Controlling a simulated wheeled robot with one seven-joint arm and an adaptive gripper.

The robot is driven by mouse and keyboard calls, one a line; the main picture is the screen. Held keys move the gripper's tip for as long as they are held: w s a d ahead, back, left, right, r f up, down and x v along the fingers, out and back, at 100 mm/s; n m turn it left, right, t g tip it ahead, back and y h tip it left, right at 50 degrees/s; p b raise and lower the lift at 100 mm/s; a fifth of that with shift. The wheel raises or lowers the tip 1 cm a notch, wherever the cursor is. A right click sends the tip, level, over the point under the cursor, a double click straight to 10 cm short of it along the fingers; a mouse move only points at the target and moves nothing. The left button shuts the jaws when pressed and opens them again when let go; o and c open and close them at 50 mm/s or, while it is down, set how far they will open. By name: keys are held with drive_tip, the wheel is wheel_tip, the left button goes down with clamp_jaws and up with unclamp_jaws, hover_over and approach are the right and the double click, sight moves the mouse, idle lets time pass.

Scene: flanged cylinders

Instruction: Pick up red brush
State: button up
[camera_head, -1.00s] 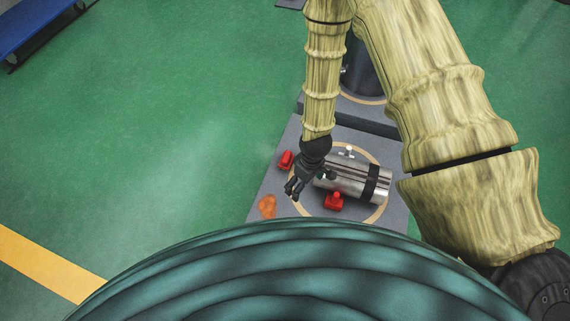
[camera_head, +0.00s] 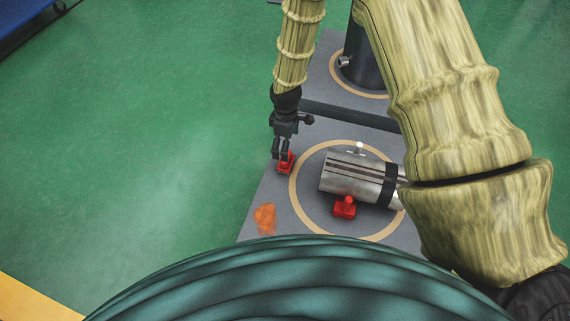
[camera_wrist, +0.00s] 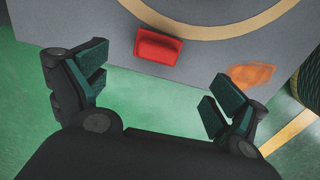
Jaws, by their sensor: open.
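A small red object, which looks like the red brush (camera_head: 286,163), lies near the left edge of the grey platform, beside the ring marking. In the wrist view the red brush (camera_wrist: 159,46) is a red block at the top, a little beyond the fingertips and between their lines. My gripper (camera_head: 281,152) is just above or beside it in the head view and partly overlaps it. In the wrist view my gripper (camera_wrist: 156,90) has its two dark green padded fingers wide apart, with nothing between them.
A metal cylinder (camera_head: 350,178) with a black band lies in the ring, with a red fitting (camera_head: 344,207) at its front. An orange stain (camera_head: 265,218) marks the platform (camera_head: 300,222). A dark cylinder (camera_head: 363,65) stands behind. Green floor (camera_head: 150,150) is free on the left.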

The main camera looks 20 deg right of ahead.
sight(283, 167)
wheel_tip(283, 167, down, 6)
drive_tip(key=shift+r+b, duration=0.2)
drive_tip(key=shift+b, duration=1.05)
drive_tip(key=shift+w+d+f+b, duration=0.1)
drive_tip(key=shift+f+b, duration=0.9)
drive_tip(key=shift+f, duration=0.3)
drive_tip(key=shift+w+d+f+b, duration=0.1)
drive_tip(key=shift+f+b, duration=0.9)
drive_tip(key=shift+f, duration=0.3)
drive_tip(key=shift+r, duration=0.1)
drive_tip(key=c, duration=1.2)
